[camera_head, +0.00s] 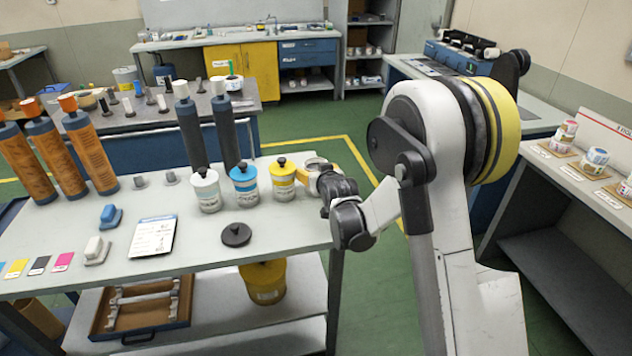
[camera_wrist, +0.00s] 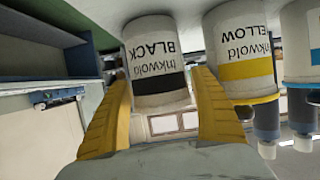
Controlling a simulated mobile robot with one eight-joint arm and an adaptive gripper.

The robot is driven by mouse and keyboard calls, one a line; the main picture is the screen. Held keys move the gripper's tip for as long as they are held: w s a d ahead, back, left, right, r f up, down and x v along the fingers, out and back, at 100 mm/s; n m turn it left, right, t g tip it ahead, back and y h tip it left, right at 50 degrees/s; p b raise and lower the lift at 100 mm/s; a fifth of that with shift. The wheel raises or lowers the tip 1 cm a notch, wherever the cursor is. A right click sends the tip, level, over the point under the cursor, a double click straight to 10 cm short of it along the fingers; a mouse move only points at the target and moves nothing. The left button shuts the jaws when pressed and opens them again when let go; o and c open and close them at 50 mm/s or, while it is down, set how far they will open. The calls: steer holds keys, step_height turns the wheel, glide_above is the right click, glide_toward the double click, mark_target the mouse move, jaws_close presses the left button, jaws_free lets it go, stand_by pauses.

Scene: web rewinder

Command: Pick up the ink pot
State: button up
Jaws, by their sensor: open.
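A white ink pot with a dark band, labelled "Inkwold BLACK" (camera_wrist: 160,62), shows upside down in the wrist view. It sits between the two yellow fingers of my gripper (camera_wrist: 164,88), which are open on either side of it. I cannot tell whether the fingers touch it. In the head view, my gripper (camera_head: 318,182) is at the right end of the table's row of pots and partly hides the black pot (camera_head: 314,162). A yellow-lidded pot (camera_head: 284,182) stands just left of it; it also shows in the wrist view (camera_wrist: 240,50).
A blue-lidded pot (camera_head: 244,188) and a white-lidded pot (camera_head: 207,192) stand further left. A loose dark disc (camera_head: 236,235) lies in front on the grey table (camera_head: 195,255). Two tall dark cylinders (camera_head: 222,130) stand behind the pots. The table's right edge is near my gripper.

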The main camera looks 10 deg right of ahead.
steer(key=c, duration=1.2)
steer(key=shift+r, duration=0.1)
steer(key=shift+r+p, duration=0.4)
steer(key=shift+r, duration=0.15)
steer(key=s+d+r+p, duration=0.5)
steer(key=s+d+r, duration=0.3)
steer(key=r, duration=0.1)
steer(key=shift+s+r+p, duration=0.2)
steer(key=shift+r+p, duration=0.15)
